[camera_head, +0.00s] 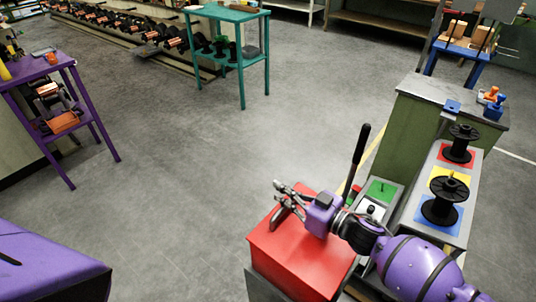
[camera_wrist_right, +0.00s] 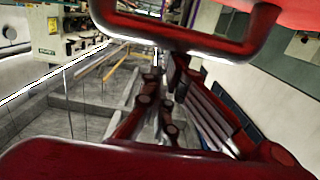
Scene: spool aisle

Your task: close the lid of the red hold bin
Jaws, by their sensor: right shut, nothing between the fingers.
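The red hold bin (camera_head: 290,258) stands at the lower middle of the head view. Its flat red top, the lid (camera_head: 308,262), looks level and covers the bin; I cannot tell whether it is fully seated. My right gripper (camera_head: 280,206) is shut and empty, over the far left part of the lid. Whether it touches the lid is unclear. In the right wrist view, dark red bars (camera_wrist_right: 190,38) cross close to the camera around the gripper's fingers (camera_wrist_right: 165,112). My left gripper is not in view.
Right of the bin are a grey box with a green panel (camera_head: 380,192), a black lever (camera_head: 360,145) and a bench with black spools (camera_head: 442,204). A teal table (camera_head: 242,14) and a purple shelf (camera_head: 32,68) stand farther off. The middle floor is clear.

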